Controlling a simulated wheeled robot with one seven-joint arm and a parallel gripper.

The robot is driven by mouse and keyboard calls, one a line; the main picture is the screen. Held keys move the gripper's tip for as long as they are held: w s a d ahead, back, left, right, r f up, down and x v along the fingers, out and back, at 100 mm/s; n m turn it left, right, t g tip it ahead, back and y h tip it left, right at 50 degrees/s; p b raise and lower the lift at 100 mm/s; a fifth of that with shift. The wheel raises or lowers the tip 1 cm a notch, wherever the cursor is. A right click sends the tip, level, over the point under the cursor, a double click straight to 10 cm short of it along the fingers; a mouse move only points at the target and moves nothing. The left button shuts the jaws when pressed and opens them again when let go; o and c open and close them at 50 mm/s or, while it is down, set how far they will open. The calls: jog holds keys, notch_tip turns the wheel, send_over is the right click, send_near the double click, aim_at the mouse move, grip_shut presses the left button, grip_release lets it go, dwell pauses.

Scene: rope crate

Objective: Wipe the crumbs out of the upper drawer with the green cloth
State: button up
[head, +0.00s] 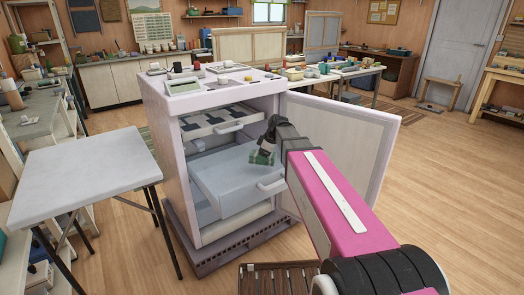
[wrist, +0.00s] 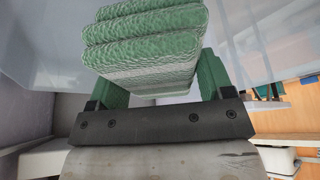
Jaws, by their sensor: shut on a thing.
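My gripper (head: 267,147) is shut on the green cloth (head: 262,158), over the right part of a pulled-out pale drawer (head: 225,175). In the wrist view the cloth (wrist: 145,40) is folded in thick layers between the two green fingers. Whether it touches the drawer floor I cannot tell. The pulled-out drawer has a bar handle (head: 271,187) on its front. Above it in the same cabinet is another drawer (head: 222,120) with a dark and white pattern inside and its own handle. I cannot make out any crumbs.
The white cabinet (head: 173,160) stands on a dark pallet-like base (head: 205,262), its door (head: 345,140) swung open to the right. Small items and trays (head: 184,86) lie on its top. A grey folding table (head: 85,165) stands close at the left. Open wooden floor lies at the right.

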jog(key=shift+r, duration=0.9)
jog(key=shift+r, duration=0.1)
